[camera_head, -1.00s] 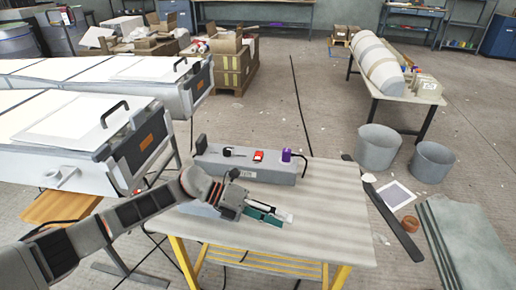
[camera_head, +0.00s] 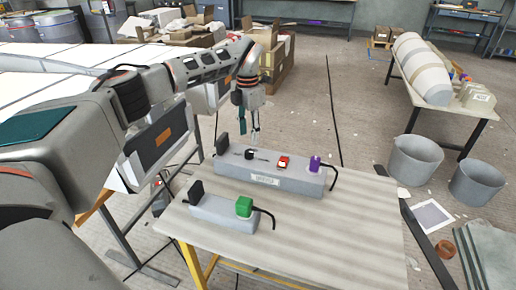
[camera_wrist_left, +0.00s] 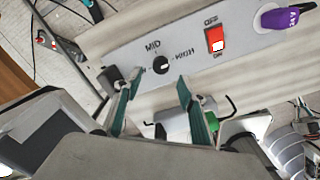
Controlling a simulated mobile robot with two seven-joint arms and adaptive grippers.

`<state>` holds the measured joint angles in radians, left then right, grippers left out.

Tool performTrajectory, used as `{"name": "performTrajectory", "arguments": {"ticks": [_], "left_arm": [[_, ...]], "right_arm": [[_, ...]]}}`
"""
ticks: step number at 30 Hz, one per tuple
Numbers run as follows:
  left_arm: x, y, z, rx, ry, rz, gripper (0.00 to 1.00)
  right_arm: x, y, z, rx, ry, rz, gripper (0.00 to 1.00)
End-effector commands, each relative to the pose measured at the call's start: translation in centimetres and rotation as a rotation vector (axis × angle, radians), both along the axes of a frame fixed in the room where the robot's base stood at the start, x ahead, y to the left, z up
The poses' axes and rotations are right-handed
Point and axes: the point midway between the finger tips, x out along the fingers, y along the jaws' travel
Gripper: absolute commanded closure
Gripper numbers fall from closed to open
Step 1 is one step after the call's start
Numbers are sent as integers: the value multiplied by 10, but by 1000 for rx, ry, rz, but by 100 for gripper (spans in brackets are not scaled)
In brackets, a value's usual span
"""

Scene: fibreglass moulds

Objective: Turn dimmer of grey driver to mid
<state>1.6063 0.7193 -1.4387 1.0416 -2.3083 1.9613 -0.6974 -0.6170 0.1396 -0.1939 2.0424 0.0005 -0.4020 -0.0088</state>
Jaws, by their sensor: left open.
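The grey driver (camera_head: 270,180) is a long grey box on the table, with a red switch (camera_head: 283,162) and a purple plug (camera_head: 315,164). Its black dimmer knob (camera_head: 249,154) is near the left end. My left gripper (camera_head: 256,138) points down above the knob, open and empty. In the left wrist view the knob (camera_wrist_left: 161,65) lies just past the gap between the fingertips of the left gripper (camera_wrist_left: 158,80). "MID" and "HIGH" are printed beside the knob. I cannot tell where its pointer stands, or whether the fingers touch it. My right gripper is not in view.
A smaller grey box (camera_head: 222,214) with a green plug (camera_head: 244,207) stands in front of the driver. A dark upright block (camera_head: 222,143) stands at the driver's left end. The right part of the table (camera_head: 350,225) is bare. Grey buckets (camera_head: 414,160) stand beyond it.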

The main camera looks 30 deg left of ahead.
Motion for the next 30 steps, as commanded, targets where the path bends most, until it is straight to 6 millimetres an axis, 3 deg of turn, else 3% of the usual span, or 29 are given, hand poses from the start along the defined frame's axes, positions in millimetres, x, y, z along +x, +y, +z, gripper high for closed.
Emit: {"name": "performTrajectory", "arguments": {"ticks": [6,12,25,30], "left_arm": [[-1,-1,-40,-2,7,-2,59],[-1,-2,-64,-3,4,-3,59],[0,-2,-71,-2,0,-3,59],[0,-2,-71,-3,0,-3,98]], "right_arm": [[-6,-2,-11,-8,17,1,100],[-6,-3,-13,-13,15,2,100],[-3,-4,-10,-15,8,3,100],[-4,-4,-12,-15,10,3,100]]}}
